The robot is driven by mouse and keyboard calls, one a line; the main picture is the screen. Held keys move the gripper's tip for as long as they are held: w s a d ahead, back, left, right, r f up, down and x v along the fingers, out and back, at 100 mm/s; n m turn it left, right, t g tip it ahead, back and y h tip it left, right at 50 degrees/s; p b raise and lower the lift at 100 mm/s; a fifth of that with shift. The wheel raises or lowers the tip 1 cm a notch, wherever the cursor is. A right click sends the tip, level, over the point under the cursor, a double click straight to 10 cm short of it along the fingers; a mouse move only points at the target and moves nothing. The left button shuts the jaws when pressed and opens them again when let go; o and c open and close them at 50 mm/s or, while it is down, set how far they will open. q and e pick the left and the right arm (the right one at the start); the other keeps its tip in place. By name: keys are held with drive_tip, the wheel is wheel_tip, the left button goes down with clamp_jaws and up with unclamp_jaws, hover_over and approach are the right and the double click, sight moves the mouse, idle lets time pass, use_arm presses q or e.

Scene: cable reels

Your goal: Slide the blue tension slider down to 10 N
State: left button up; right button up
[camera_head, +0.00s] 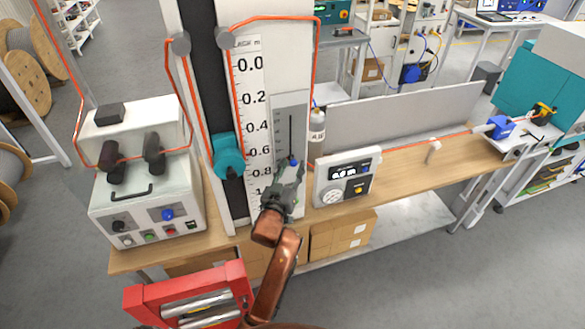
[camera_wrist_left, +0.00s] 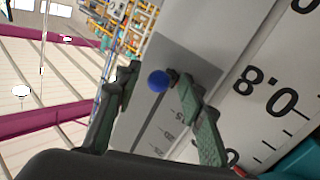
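The blue slider knob (camera_head: 294,162) sits at the lower part of the dark vertical slot on a grey panel (camera_head: 280,107). My left gripper (camera_head: 289,168) is at the knob, and its fingers partly cover the panel below. In the left wrist view the round blue knob (camera_wrist_left: 158,82) lies between the fingertips of my left gripper (camera_wrist_left: 152,73). The fingers are spread. The right-hand finger is close to or touching the knob; a gap shows on the other side. The scale marks beside the slot are too small to read fully. My right gripper is not in view.
A tall white ruler (camera_head: 251,100) with a teal clamp (camera_head: 229,155) stands left of the panel. A white meter box (camera_head: 346,178) stands close on the right. A control box (camera_head: 148,195) stands at the left. Orange cable (camera_head: 313,70) runs around the column.

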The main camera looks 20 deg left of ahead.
use_arm(q)
drive_tip(key=shift+s, duration=0.1)
drive_tip(key=s, duration=0.7)
drive_tip(key=shift+s+d, duration=0.15)
drive_tip(key=shift+d, duration=0.3)
